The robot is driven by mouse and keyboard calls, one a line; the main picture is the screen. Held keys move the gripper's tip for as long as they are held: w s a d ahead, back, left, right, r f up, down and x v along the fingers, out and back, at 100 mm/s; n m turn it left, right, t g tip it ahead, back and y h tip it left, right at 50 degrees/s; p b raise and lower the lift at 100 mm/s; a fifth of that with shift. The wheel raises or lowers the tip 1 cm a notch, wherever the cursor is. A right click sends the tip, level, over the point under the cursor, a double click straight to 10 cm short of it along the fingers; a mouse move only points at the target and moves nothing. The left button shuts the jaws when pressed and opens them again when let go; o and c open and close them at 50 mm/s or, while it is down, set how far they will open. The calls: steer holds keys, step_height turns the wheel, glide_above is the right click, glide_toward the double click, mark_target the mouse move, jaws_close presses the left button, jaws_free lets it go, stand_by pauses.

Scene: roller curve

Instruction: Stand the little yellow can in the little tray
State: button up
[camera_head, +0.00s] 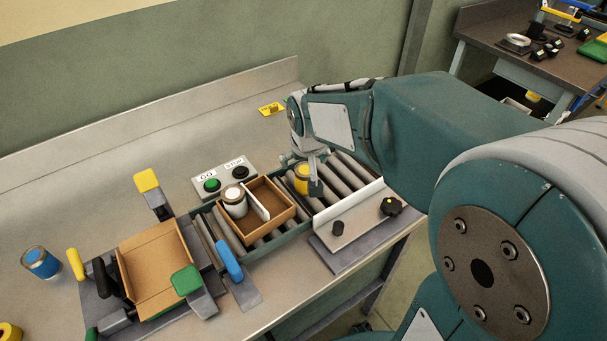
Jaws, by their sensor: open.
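The little yellow can (301,172) stands on the roller conveyor, right of the little tray. My gripper (311,180) is at the can, pointing down, and is open. One finger with a dark pad shows at the can's right front side and hides part of it. The other finger is hard to make out, and I cannot tell whether either touches the can. The little tray (285,215) is brown, sits on the rollers and has a pale divider. A white can (235,201) stands in its left compartment; the right compartment looks empty.
A button box (224,178) stands behind the tray. A blue-handled lever (229,260) is in front of it. Left are a clamp fixture with a cardboard box (153,270) and a blue can (40,263). A plate with black knobs (352,238) lies right front.

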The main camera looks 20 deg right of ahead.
mark_target(305, 170)
steer(key=x, duration=0.5)
steer(key=shift+s+d+f, duration=0.15)
steer(key=shift+d+f, duration=0.05)
steer(key=c, duration=1.2)
steer(key=shift+c, duration=0.2)
steer(key=shift+r, duration=0.15)
